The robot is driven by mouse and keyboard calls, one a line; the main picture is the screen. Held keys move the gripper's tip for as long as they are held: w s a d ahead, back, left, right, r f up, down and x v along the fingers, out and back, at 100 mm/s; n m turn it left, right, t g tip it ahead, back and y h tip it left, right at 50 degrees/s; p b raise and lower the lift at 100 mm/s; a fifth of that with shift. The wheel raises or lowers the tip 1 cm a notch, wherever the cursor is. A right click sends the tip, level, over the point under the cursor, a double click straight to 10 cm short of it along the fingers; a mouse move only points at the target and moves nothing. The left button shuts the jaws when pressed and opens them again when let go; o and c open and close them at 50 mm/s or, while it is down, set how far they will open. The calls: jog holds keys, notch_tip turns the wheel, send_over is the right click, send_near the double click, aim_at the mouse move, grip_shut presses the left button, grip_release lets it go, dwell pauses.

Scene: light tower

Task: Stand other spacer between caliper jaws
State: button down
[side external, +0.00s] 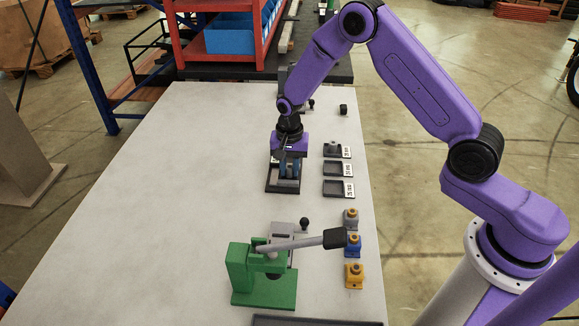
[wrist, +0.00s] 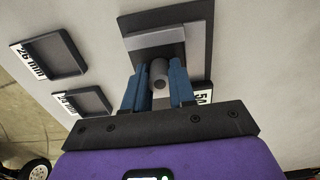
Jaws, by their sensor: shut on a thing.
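My gripper (side external: 289,178) points down over the caliper, a dark base plate (side external: 281,189) with grey blocks on it. In the wrist view its blue fingers (wrist: 157,84) are shut on a small grey cylindrical spacer (wrist: 159,69). The spacer is in front of a grey jaw block (wrist: 156,50) on the dark plate (wrist: 204,28). My fingers hide part of the caliper, and I cannot tell whether the spacer touches either jaw or the plate. In the side view the spacer is hidden by my fingers.
Three labelled trays (side external: 338,188) stand right of the caliper; the farthest (side external: 348,150) holds a small dark piece. A green press (side external: 262,294) with a black-handled lever (side external: 334,238) is nearer the camera, beside several knobbed blocks (side external: 354,275). The table's left side is clear.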

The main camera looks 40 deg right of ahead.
aim_at(289, 166)
jog(key=shift+f, duration=0.1)
jog(key=c, duration=1.2)
grip_release()
notch_tip(289, 166, up, 12)
jog(key=s+a+r+n, duration=0.3)
jog(key=s+r+n, duration=0.2)
jog(key=s, duration=0.3)
jog(key=s+d+r+n, duration=0.2)
jog(key=s+n, duration=0.6)
jog(key=s, duration=0.6)
jog(key=s+d+r+n, duration=0.2)
jog(key=s+d+n, duration=0.2)
jog(key=s+n, duration=0.4)
jog(key=s, duration=0.6)
jog(key=shift+n, duration=0.3)
